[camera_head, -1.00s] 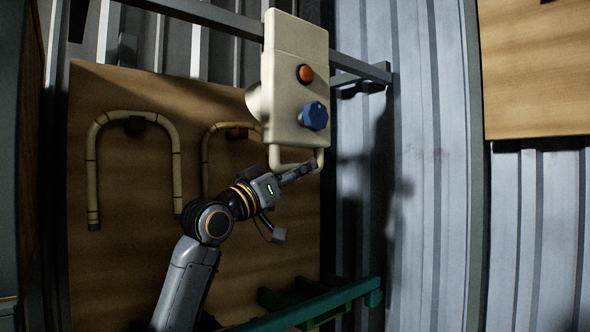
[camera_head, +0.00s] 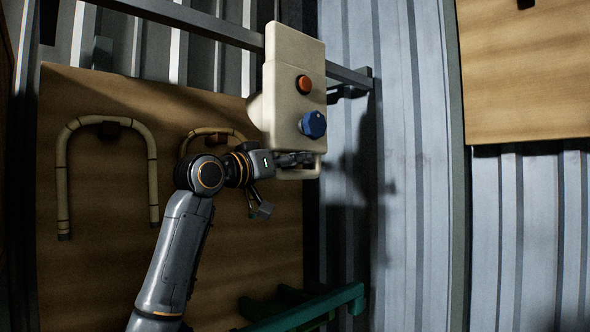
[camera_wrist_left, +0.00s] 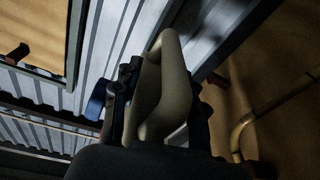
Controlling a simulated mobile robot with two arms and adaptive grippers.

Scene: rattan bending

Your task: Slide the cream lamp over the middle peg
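In the left wrist view the cream loop (camera_wrist_left: 163,95) shows between the fingers; contact cannot be told. Dark pegs show on the board, at left (camera_head: 109,130) and farther right (camera_head: 216,138). My right gripper is out of view.
Bent rattan canes hang on the brown board, at left (camera_head: 68,175) and partly behind my arm (camera_head: 222,130). A dark rail (camera_head: 220,26) runs behind the cream box. A green bar (camera_head: 315,307) sits low. Corrugated metal wall (camera_head: 405,180) lies right.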

